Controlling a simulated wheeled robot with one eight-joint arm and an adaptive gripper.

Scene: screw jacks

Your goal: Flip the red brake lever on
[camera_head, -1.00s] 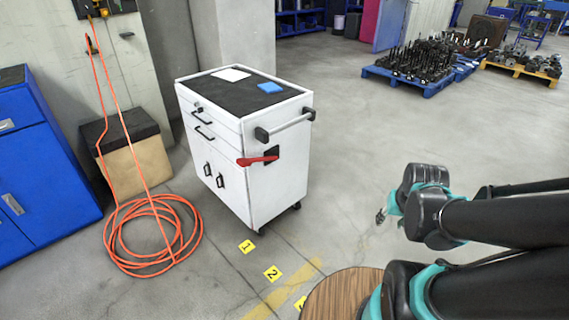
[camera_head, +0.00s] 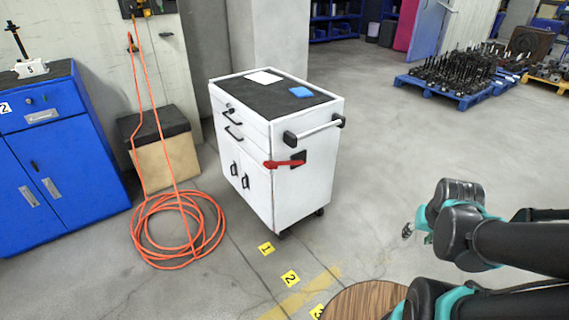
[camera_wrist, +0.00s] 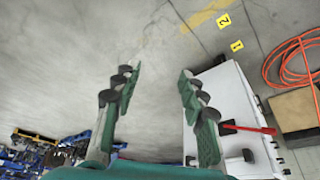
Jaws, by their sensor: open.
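The red brake lever (camera_head: 284,164) is on the side of the white tool cart (camera_head: 305,192), below its handle bar, and lies about level across a dark plate. It also shows in the wrist view (camera_wrist: 246,129), right of my gripper (camera_wrist: 156,90). My gripper is open and empty, its two green fingers wide apart. In the head view, my gripper (camera_head: 410,231) hangs over bare floor to the right of the cart, well apart from the lever and touching nothing.
An orange hose (camera_head: 160,232) lies coiled left of the cart, by a blue cabinet (camera_head: 50,165). Yellow number markers (camera_head: 266,248) are on the floor in front of the cart. Blue pallets with parts (camera_head: 440,90) stand at the back right. The floor between gripper and cart is clear.

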